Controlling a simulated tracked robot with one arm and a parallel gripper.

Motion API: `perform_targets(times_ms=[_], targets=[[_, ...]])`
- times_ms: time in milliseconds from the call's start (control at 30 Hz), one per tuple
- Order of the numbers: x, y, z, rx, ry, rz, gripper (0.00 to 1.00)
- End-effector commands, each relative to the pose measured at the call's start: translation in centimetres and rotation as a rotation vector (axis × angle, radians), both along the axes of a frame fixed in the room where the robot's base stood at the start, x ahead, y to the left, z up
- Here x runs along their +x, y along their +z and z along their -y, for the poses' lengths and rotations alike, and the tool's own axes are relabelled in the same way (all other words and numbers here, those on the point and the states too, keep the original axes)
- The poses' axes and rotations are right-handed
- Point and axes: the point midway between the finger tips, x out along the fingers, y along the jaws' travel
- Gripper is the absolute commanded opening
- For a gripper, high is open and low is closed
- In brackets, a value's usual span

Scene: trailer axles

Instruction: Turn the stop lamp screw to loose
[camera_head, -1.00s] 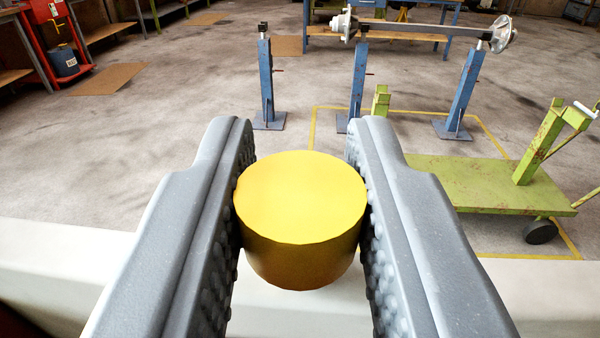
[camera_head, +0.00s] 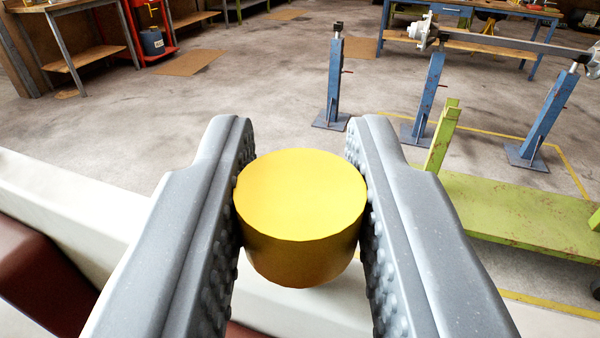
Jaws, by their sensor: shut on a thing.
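My gripper (camera_head: 300,200) is in the lower middle of the view, its two grey, knobbed jaws shut on a yellow round piece (camera_head: 301,192). The piece is a short cylinder with a flat top, held between the jaws near their tips. I cannot tell whether it is the stop lamp screw or a knob. No stop lamp or screw slot can be made out. The underside of the piece is hidden.
Blue stands (camera_head: 335,85) hold an axle (camera_head: 500,42) at the upper right. A green trolley (camera_head: 530,212) stands at the right. A white surface (camera_head: 70,200) lies below my gripper, with a dark red part (camera_head: 45,275) at lower left. Middle floor is clear.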

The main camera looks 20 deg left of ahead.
Motion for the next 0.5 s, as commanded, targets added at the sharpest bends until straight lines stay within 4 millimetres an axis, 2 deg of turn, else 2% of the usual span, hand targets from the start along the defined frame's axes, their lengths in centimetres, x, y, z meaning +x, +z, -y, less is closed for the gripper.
perform_targets(times_ms=[33, 500], targets=[[0.13, -0.44, 0.37, 0.0, 0.008, 0.001, 0.02], [0.08, -0.12, 0.18, 0.006, 0.118, 0.001, 0.02]])
